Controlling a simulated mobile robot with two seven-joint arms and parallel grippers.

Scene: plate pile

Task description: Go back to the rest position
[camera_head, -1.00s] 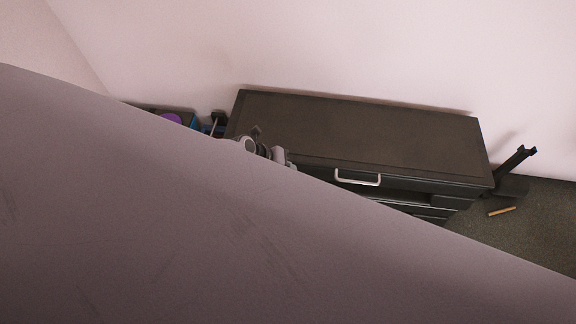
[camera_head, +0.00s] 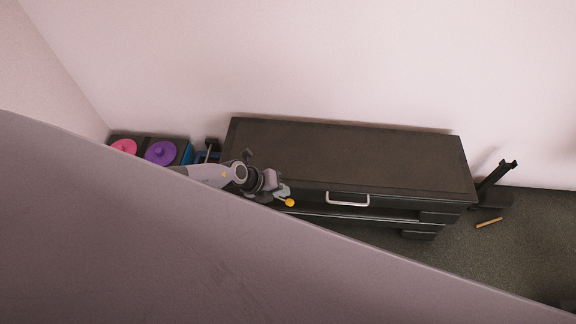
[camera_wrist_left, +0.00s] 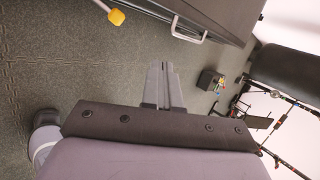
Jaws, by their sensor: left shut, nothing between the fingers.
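My left gripper (camera_head: 282,191) is in front of the dark cabinet (camera_head: 350,150) in the head view, near its left part, with a grey arm behind it. In the left wrist view the fingers of my left gripper (camera_wrist_left: 160,86) are together with nothing between them, above the dark floor. My right gripper is not in either view.
A silver drawer handle (camera_head: 347,199) juts from the cabinet front. A yellow-tipped thing (camera_head: 289,202) is close to my left gripper. Pink (camera_head: 124,146) and purple (camera_head: 161,152) round things lie at the left. A large mauve surface hides the lower head view.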

